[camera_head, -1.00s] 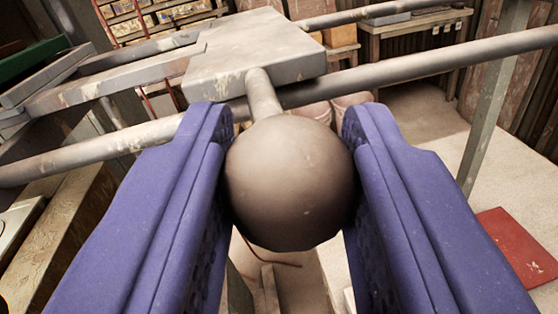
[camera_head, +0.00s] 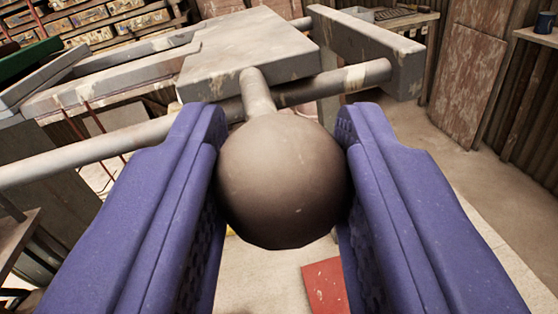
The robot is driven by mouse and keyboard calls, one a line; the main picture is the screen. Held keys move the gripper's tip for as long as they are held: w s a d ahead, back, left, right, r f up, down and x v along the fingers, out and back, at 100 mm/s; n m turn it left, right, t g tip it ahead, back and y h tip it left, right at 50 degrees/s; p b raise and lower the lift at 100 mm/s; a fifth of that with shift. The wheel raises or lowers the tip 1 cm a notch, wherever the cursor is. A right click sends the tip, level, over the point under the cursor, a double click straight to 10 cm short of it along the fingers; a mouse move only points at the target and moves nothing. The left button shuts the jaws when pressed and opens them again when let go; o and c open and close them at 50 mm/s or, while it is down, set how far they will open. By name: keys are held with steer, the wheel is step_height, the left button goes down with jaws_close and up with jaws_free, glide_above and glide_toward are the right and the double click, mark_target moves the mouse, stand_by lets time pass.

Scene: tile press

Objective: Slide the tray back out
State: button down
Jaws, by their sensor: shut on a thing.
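My gripper (camera_head: 281,122) has its two blue fingers on either side of a round brown-grey ball knob (camera_head: 283,182) and is shut on it. A short stem (camera_head: 258,92) joins the knob to a flat, worn grey plate (camera_head: 245,52), which appears to be part of the sliding tray. The plate sits over two round grey rails; the near rail (camera_head: 90,150) runs across the view. A grey end block (camera_head: 368,48) stands at the right end of the rails, a short gap from the plate.
A green-topped grey piece (camera_head: 30,62) lies at the far left. Shelves with boxes (camera_head: 100,22) stand behind, and a wooden bench (camera_head: 400,20) is at the back right. A red flat thing (camera_head: 326,287) lies on the floor below. Floor at the right is open.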

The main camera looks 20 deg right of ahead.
steer(key=shift+s+d+f+p, duration=0.1)
steer(key=shift+s+d+p, duration=0.2)
steer(key=shift+d, duration=0.5)
steer(key=shift+s+d+f+p, duration=0.1)
steer(key=shift+s+d+p, duration=0.15)
steer(key=shift+d, duration=0.5)
steer(key=shift+r, duration=0.1)
steer(key=c, duration=0.9)
jaws_free()
steer(key=shift+d, duration=0.15)
steer(key=shift+o, duration=0.7)
steer(key=shift+d, duration=0.15)
steer(key=shift+a, duration=0.2)
steer(key=v, duration=0.7)
steer(key=shift+s+p, duration=0.3)
steer(key=shift+s, duration=0.05)
steer(key=shift+a, duration=0.1)
